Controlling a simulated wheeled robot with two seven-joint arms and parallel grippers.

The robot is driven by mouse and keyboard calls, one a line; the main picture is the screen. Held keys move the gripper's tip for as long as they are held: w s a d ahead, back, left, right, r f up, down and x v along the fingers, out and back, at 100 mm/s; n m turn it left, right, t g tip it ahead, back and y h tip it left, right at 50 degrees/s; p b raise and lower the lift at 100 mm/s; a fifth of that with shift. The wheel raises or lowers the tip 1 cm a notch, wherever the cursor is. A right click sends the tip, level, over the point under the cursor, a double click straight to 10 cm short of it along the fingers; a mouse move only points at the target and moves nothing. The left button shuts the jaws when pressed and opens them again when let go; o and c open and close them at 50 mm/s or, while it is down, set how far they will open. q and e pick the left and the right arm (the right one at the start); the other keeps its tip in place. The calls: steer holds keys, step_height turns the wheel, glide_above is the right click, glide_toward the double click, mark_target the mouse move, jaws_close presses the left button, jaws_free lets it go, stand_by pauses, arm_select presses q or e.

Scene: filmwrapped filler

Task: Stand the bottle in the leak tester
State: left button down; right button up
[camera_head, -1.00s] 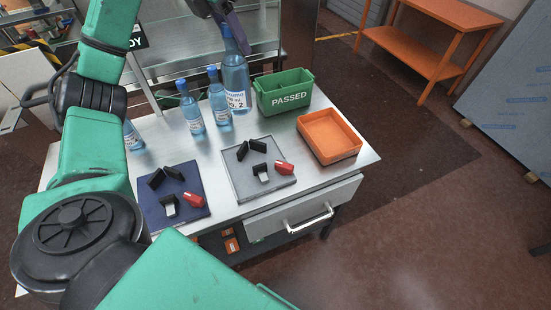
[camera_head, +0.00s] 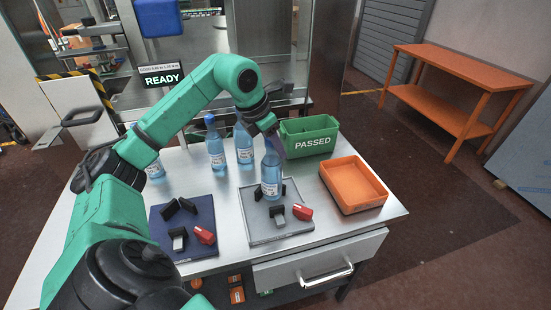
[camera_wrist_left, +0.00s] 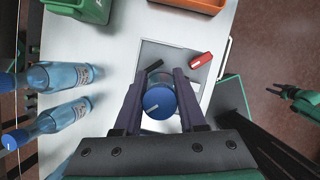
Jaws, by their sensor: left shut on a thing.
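My left gripper (camera_head: 273,143) is shut on a clear blue bottle (camera_head: 271,175) with a blue cap. The bottle is upright over the grey plate (camera_head: 288,231), among its black blocks (camera_head: 277,212) and beside its red part (camera_head: 302,212). I cannot tell whether its base touches the plate. In the left wrist view the bottle's cap (camera_wrist_left: 159,102) sits between the fingers of the left gripper (camera_wrist_left: 160,90), hiding the bottle's base. My right gripper (camera_wrist_left: 284,92) shows small at the right of that view; its opening is unclear.
A blue plate (camera_head: 166,244) with similar blocks lies left of the grey one. Several other bottles (camera_head: 216,150) stand behind. A green PASSED bin (camera_head: 309,142) and an orange tray (camera_head: 353,183) are to the right. A READY sign (camera_head: 162,77) hangs at the back.

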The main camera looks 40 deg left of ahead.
mark_target(275, 156)
arm_select(q)
steer(key=shift+f, duration=1.45)
steer(key=shift+f+b, duration=0.2)
steer(key=shift+b, duration=0.1)
steer(key=shift+c, duration=2.4)
jaws_free()
steer(key=shift+r, duration=0.15)
steer(key=shift+r, duration=0.3)
steer(key=v, duration=1.1)
steer(key=shift+s+r+p, duration=0.2)
steer(key=shift+r+p, duration=0.05)
steer(key=shift+p, duration=0.15)
